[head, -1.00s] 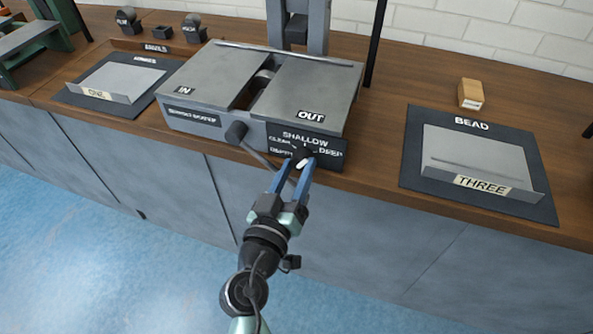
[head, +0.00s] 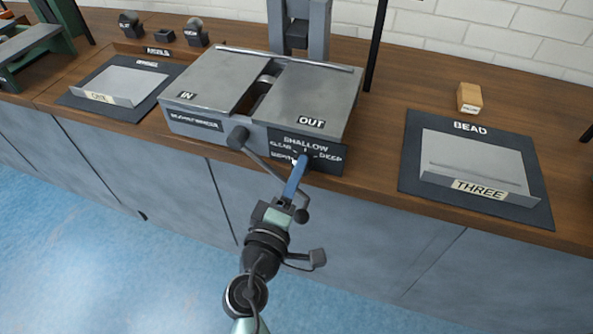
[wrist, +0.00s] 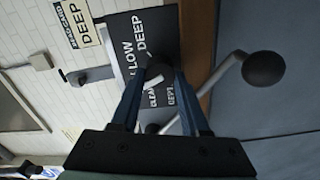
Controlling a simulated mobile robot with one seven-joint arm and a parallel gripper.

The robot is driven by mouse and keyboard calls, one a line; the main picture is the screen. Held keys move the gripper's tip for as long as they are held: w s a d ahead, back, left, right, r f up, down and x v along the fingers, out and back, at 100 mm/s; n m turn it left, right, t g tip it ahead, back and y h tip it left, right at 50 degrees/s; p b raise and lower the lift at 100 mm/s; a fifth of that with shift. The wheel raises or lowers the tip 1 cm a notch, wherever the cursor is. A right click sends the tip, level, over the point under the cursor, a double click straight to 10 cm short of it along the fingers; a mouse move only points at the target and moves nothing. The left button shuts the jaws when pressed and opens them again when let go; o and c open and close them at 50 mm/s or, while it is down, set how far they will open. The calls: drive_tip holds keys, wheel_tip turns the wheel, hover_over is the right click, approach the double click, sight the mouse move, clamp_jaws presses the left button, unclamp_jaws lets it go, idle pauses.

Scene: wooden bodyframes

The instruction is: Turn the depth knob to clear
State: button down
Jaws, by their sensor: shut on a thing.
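The depth knob (wrist: 157,73) is a dark round knob with a white pointer bar, on the black dial plate (head: 328,158) at the machine's front. The plate reads SHALLOW, CLEAR, DEPTH and DEEP. My gripper (head: 300,163) reaches the plate, its blue fingers seen almost edge-on. In the wrist view the fingers (wrist: 156,85) are closed around the knob, one on each side. The white pointer lies slanted between the fingertips, near the CLEAR lettering; which setting it points to I cannot tell. The fingers hide part of the plate.
A crank with a black ball (wrist: 263,70) hangs close beside my gripper; its hub (head: 238,138) is left of the plate. The grey machine (head: 310,85) has IN and OUT tops. Right of it lie a BEAD tray (head: 480,150) and a small wooden block (head: 469,97).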

drive_tip(key=shift+n+p, duration=1.2)
drive_tip(key=shift+n, duration=2.5)
drive_tip(key=shift+f, duration=0.1)
drive_tip(key=shift+c, duration=2)
unclamp_jaws()
drive_tip(key=v, duration=1.3)
drive_tip(key=shift+b, duration=0.3)
